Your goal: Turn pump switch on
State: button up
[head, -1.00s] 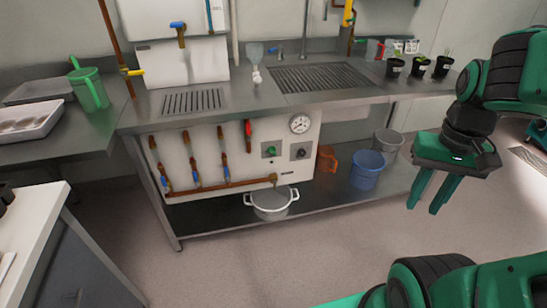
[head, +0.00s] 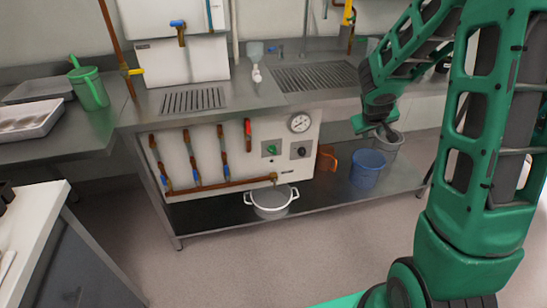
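A white panel (head: 230,170) under the counter carries the controls. It has a small green switch (head: 270,149), a dark knob (head: 301,152) on a grey plate to its right, and a round gauge (head: 300,123) above. I cannot read any label that tells which of the two is the pump switch, or its setting. My gripper (head: 367,128) is to the right of the panel, in front of the counter edge and above the blue bucket, apart from both controls. It is small and seen at an angle, so its opening is unclear.
Copper pipes with red and blue valve handles run along the panel's left. A white pot (head: 271,203) stands below the pipe outlet. Open floor lies in front.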

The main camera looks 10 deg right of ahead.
jog(key=w+a+f+n+t, duration=0.35)
jog(key=w+f, duration=0.45)
jog(key=w, duration=0.5)
jog(key=n+t+y, duration=0.5)
jog(key=n+t, duration=0.1)
jog(key=t, duration=0.3)
send_near(274, 152)
jog(key=w, duration=0.8)
jog(key=shift+w, duration=0.25)
grip_shut()
